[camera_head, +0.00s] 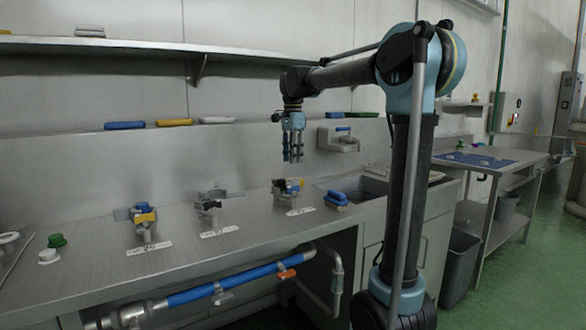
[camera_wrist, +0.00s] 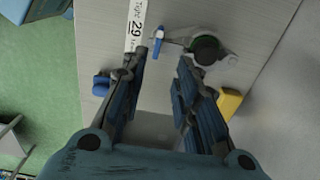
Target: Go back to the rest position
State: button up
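My gripper (camera_head: 293,160) hangs fingers down above the steel counter (camera_head: 95,262), near the rightmost of three small valve fittings (camera_head: 287,188). In the wrist view my gripper (camera_wrist: 162,62) has its two fingers well apart, with nothing held between them. Past the fingertips are a fitting with a dark green round top (camera_wrist: 207,50) and a small blue lever (camera_wrist: 155,50). A yellow block (camera_wrist: 229,102) and a blue block (camera_wrist: 101,85) show outside the fingers.
Two more fittings stand left, one with blue and yellow parts (camera_head: 145,216), one dark (camera_head: 208,206). A blue-topped item (camera_head: 337,199) sits right of the fittings. A wall shelf (camera_head: 120,45) runs behind. A grey bin (camera_head: 460,268) and side table (camera_head: 490,157) stand right; green floor is open beyond.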

jog(key=shift+r, duration=0.4)
jog(key=s+d+f+n+t, duration=0.1)
jog(key=s+d+f+n, duration=0.2)
jog(key=s+d+f, duration=0.35)
jog(key=s+d+f+n, duration=0.2)
jog(key=s+d+f, duration=0.2)
jog(key=s+d, duration=0.45)
jog(key=s+d+f+n, duration=0.3)
jog(key=s+f, duration=0.5)
jog(key=f, duration=0.2)
jog(key=s+d+f+n+t, duration=0.1)
jog(key=s+d+f+n, duration=0.2)
jog(key=s+f, duration=0.6)
jog(key=shift+d+f+n, duration=0.3)
jog(key=shift+d+f, duration=0.3)
jog(key=shift+f, duration=0.15)
